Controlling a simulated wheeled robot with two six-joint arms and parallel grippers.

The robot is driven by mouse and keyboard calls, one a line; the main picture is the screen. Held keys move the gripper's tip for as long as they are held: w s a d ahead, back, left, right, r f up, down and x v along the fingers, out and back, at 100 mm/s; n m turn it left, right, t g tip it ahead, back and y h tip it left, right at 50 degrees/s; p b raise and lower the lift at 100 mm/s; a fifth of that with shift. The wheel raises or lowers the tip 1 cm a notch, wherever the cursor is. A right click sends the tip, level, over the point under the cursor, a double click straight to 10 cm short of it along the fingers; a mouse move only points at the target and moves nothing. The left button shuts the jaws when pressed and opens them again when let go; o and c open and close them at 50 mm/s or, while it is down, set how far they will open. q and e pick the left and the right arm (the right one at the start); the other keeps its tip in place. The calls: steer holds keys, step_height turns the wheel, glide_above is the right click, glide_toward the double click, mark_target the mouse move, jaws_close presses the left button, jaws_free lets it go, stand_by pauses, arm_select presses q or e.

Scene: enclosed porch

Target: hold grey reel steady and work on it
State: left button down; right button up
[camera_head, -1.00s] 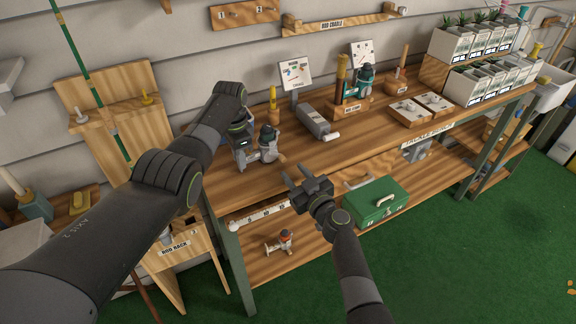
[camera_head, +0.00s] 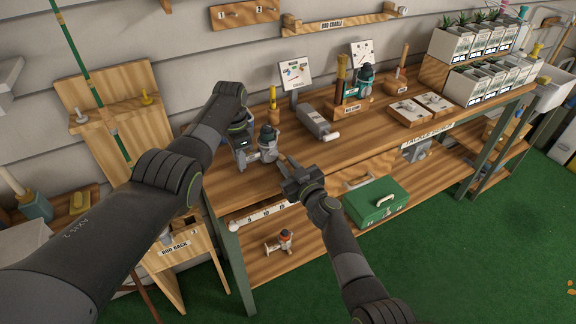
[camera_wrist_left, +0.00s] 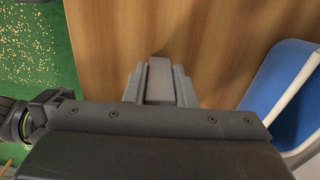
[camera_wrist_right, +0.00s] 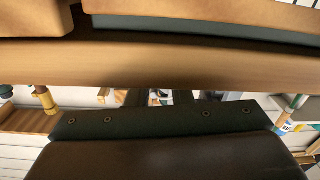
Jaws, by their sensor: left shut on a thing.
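The grey reel (camera_head: 268,152), with a dark round cap on top, is at the left end of the wooden workbench (camera_head: 230,188). My left gripper (camera_head: 243,150) is at its left side. In the left wrist view my left fingers (camera_wrist_left: 160,84) are shut on a narrow grey piece, apparently part of the reel. Most of the grip is hidden in the head view. My right gripper (camera_head: 288,168) is in front of the reel and right of it, apart from it as far as I can see. Its fingers (camera_wrist_right: 158,97) look open, with a gap between them.
A grey box-like tool (camera_head: 316,124) and a sign on a stand (camera_head: 295,76) are behind. Another reel (camera_head: 364,78) stands on a wooden stand farther right. A green tackle box (camera_head: 376,200) and a small orange-topped reel (camera_head: 284,240) are on the lower shelf. The bench's front middle is clear.

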jaws_close()
steer(key=shift+s+a+f+m, duration=0.1)
steer(key=shift+a+f+m, duration=0.05)
steer(key=shift+m, duration=0.65)
steer(key=shift+o, duration=2.3)
jaws_free()
steer(key=v, duration=1.2)
